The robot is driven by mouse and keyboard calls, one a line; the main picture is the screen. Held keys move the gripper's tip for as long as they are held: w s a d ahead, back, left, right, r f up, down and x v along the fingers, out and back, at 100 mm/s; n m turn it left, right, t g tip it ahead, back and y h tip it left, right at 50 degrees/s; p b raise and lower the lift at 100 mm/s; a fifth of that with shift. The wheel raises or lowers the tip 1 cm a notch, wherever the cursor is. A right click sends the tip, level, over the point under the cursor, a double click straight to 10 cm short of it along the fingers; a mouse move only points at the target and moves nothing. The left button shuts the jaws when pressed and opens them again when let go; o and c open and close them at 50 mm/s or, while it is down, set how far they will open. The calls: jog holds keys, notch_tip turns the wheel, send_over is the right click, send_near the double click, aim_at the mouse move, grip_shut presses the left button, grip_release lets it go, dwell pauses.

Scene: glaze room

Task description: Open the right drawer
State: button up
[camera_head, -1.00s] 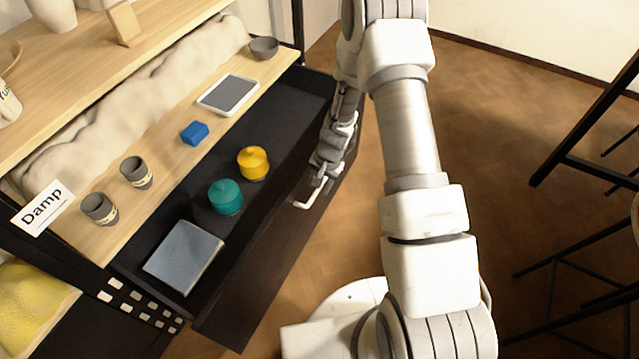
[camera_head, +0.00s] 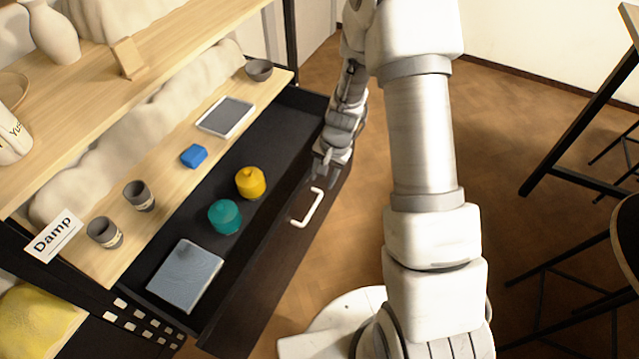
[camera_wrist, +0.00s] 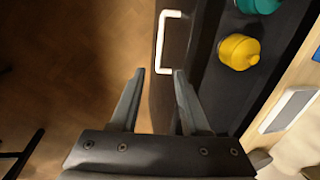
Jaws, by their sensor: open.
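The right drawer (camera_head: 258,272) is a long black drawer standing pulled out below the wooden shelf. Its white bar handle (camera_head: 308,208) is on the front face, and it also shows in the wrist view (camera_wrist: 162,42). My gripper (camera_head: 322,165) is at the far end of the drawer front, past the handle. In the wrist view my gripper (camera_wrist: 158,75) has its two fingers spread with nothing between them. The handle lies just beyond the fingertips, apart from them. Inside the drawer are a teal jar (camera_head: 225,217), a yellow jar (camera_head: 250,183) and a grey slab (camera_head: 186,276).
The shelf above the drawer holds two grey cups (camera_head: 104,232), a blue block (camera_head: 194,156), a framed tablet (camera_head: 226,117) and a bowl (camera_head: 259,70). A "Damp" sign (camera_head: 54,237) hangs at its left. Stools (camera_head: 575,300) stand at the right.

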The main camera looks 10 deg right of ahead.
jog(key=shift+s+d+r, duration=0.1)
jog(key=shift+r, duration=0.65)
jog(key=shift+s+d+r, duration=0.1)
jog(key=shift+r, duration=0.65)
jog(key=s+a+r+n+t, duration=0.1)
jog(key=s+r+n, duration=0.15)
jog(key=r, duration=0.85)
jog(key=s+r+n+t, duration=0.15)
jog(key=s+r, duration=0.25)
jog(key=r, duration=0.7)
jog(key=s+d+r+n+t+h, duration=0.1)
jog(key=s+r+n, duration=0.1)
jog(key=s+r, duration=0.45)
jog(key=s+d+r+n+t+h, duration=0.1)
jog(key=s+r, duration=0.2)
jog(key=s, duration=0.6)
notch_tip(320, 180, up, 18)
jog(key=p, duration=1.8)
jog(key=shift+w+a+f, duration=0.15)
jog(key=shift+f, duration=0.1)
